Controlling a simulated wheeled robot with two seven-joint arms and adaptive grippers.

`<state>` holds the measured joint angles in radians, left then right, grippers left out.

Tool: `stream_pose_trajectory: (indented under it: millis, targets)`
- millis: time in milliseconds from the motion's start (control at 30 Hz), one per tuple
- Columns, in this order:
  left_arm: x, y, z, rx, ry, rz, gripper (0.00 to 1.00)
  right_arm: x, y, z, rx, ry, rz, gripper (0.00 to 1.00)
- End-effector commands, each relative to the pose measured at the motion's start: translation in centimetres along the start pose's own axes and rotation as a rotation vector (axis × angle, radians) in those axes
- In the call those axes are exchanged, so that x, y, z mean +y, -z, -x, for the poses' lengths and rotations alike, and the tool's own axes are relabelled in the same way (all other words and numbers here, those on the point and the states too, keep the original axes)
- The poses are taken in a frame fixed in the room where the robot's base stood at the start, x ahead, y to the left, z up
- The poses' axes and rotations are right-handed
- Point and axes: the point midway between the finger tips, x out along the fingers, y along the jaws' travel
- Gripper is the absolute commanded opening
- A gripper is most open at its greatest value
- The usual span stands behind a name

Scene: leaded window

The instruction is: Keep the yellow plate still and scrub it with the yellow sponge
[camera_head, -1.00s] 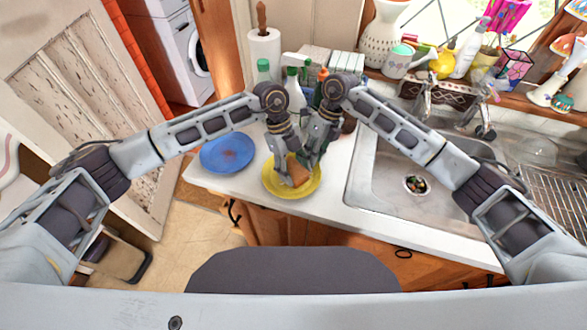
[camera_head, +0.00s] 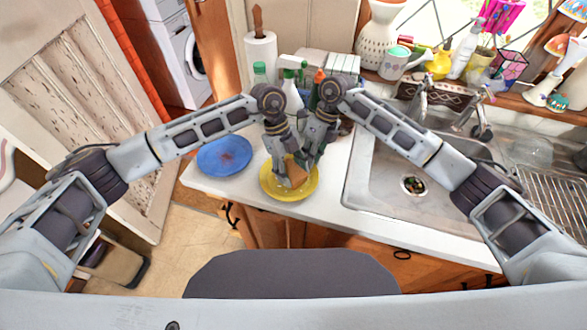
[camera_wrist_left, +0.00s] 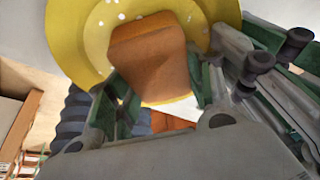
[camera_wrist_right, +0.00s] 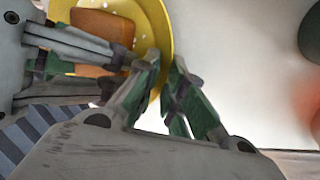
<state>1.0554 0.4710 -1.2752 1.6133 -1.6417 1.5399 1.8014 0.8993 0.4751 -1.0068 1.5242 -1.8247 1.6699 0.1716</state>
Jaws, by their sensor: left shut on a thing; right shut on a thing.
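The yellow plate (camera_head: 272,189) lies on the white counter near its front edge. White specks show on it in the left wrist view (camera_wrist_left: 72,45). The sponge, an orange-brown block (camera_head: 298,172), is over the plate; it also shows in the left wrist view (camera_wrist_left: 155,55) and in the right wrist view (camera_wrist_right: 100,35). My left gripper (camera_head: 286,172) is shut on the sponge, which is at the plate's surface; I cannot tell if they touch. My right gripper (camera_wrist_right: 166,62) is shut on the plate's rim at its far right side. The fingers hide part of the plate.
A blue plate (camera_head: 224,155) lies to the left on the counter. Spray and cleaning bottles (camera_head: 291,95) stand just behind my grippers, with a paper towel roll (camera_head: 261,52) behind. The steel sink (camera_head: 385,195) is to the right.

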Motion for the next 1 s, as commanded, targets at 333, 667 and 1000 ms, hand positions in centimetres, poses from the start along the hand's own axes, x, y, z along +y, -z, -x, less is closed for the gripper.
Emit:
stream_pose_trajectory:
  millis: [333,667,1000]
  targets:
    - [1.09,0.74,-0.21,0.001,-0.001,-0.002,0.30,-0.22,0.29,-0.58,0.011,0.002,-0.004,0.00]
    - [1.12,0.79,-0.20,0.002,-0.001,-0.002,0.30,-0.24,0.28,-0.59,0.010,0.002,-0.005,0.00]
    - [0.32,0.30,-0.12,0.002,-0.001,-0.002,0.30,-0.26,0.27,-0.59,0.010,0.002,-0.005,0.00]
